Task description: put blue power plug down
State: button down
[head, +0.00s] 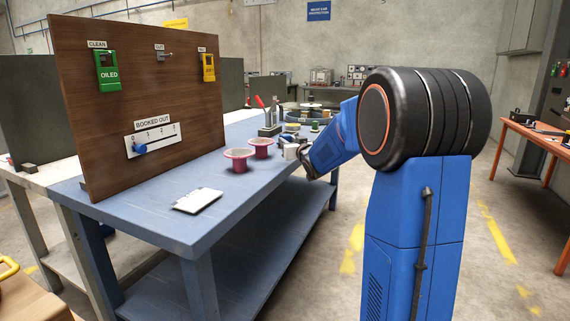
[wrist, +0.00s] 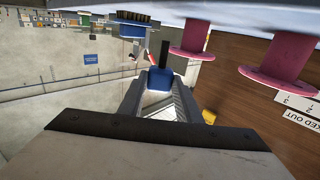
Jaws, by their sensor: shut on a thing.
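My gripper (wrist: 158,98) is shut on a blue block-like thing, the blue power plug (wrist: 160,80), at the tips of its grey fingers in the wrist view. The wrist view is upside down, with the table top along its upper edge. In the head view my gripper (head: 307,163) is low at the right edge of the blue table (head: 150,212), beside the small items there. My wrist hides much of it, and I cannot make out the plug in that view. I cannot tell whether the plug touches the table.
Two pink flanged spools (head: 238,160) (head: 262,148) stand on the table near my gripper. A white card (head: 198,200) lies nearer the front, with bare table around it. A brown board (head: 135,75) stands at the left. A tool holder (head: 269,130) and small items crowd the far end.

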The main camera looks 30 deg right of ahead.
notch_tip(320, 180, down, 8)
dwell(0.5)
jog(key=shift+f, duration=0.15)
jog(key=c, duration=1.3)
grip_release()
jog(key=s+a, duration=0.1)
jog(key=s, duration=1.1)
jog(key=shift+a, duration=0.25)
